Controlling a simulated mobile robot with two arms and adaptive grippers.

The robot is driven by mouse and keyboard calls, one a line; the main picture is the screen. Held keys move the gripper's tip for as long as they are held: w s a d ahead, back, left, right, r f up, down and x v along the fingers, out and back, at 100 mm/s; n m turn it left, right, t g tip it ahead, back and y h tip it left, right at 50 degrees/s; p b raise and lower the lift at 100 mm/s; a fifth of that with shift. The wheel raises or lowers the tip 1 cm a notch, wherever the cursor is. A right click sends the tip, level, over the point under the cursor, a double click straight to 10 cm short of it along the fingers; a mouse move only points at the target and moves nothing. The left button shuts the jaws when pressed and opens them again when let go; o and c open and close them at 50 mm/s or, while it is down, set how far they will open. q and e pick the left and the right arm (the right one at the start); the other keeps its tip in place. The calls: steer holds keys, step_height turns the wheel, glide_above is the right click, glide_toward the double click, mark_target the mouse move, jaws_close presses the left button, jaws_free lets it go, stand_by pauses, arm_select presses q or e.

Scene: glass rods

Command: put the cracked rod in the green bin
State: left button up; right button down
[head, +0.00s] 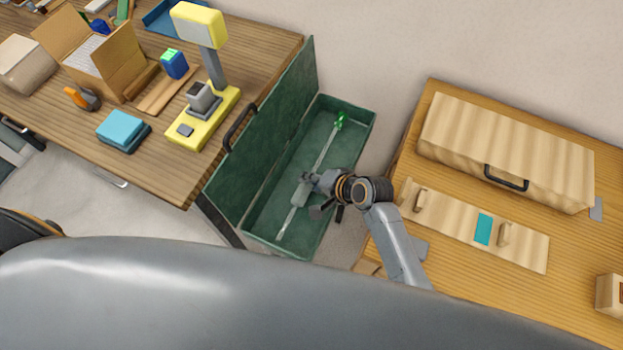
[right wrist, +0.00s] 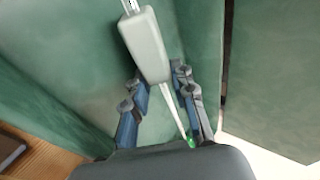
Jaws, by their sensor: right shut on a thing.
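The green bin (head: 262,222) stands with its lid open in the gap between two wooden tables. A long clear glass rod (head: 325,150) with a bright green end and a pale grey sleeve (head: 301,194) is within the bin's outline, lying along its length. My right gripper (head: 312,194) reaches in from the right and is shut on the rod near the sleeve. In the right wrist view the rod (right wrist: 172,103) runs between the fingers (right wrist: 160,92), with the pale sleeve (right wrist: 145,45) beyond them. I cannot make out a crack, or whether the rod touches the bin floor. My left gripper is out of view.
The bin's raised lid (head: 262,140) forms a wall on its left. The left table holds a yellow stand (head: 203,120), a teal block (head: 121,128) and an open cardboard box (head: 105,65). The right table holds a long wooden case (head: 505,150) and a board with handles (head: 455,225).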

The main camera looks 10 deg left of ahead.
steer(key=shift+d+f, duration=0.1)
steer(key=shift+f, duration=0.25)
stand_by(1.1)
steer(key=c, duration=1)
jaws_free()
steer(key=shift+f, duration=0.1)
steer(key=shift+s+d, duration=0.1)
steer(key=shift+d+r, duration=0.35)
steer(key=v, duration=1)
steer(key=shift+s, duration=0.1)
steer(key=shift+s+d+r, duration=0.1)
steer(key=shift+r, duration=0.45)
steer(key=shift+s, duration=0.1)
